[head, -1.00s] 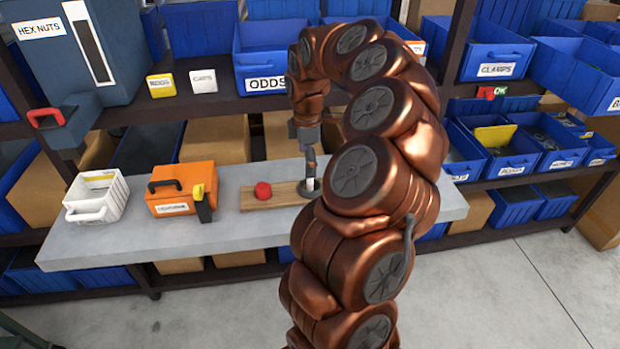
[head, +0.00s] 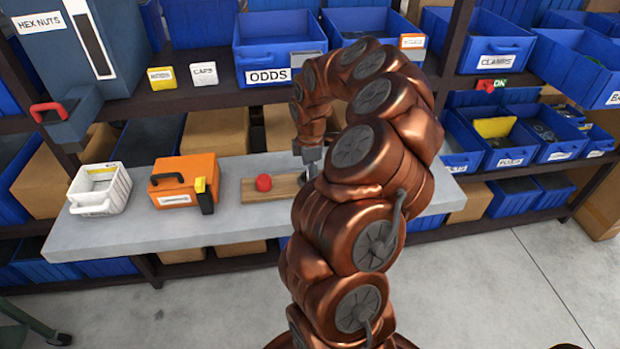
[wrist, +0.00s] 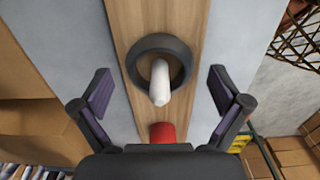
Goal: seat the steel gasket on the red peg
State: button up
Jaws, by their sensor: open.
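The steel gasket is a dark grey ring (wrist: 135,65) lying around the white peg (wrist: 160,85) on a wooden board (wrist: 156,18). The red peg (wrist: 162,132) stands on the same board, at the bottom of the wrist view and partly hidden by my gripper body. In the head view the red peg (head: 264,183) is bare, left of my gripper (head: 312,165). My gripper (wrist: 160,88) is open and empty, its two fingers apart on either side of the gasket. In the head view my arm hides most of the gasket.
The board lies on a grey shelf top (head: 130,235). An orange toolbox (head: 190,170) and a white basket (head: 112,208) stand to the left. Blue bins, including one marked ODDS (head: 272,50), fill the shelf above and behind. Small yellow and white labels stand there too.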

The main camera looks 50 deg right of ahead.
jog(key=c, duration=1.2)
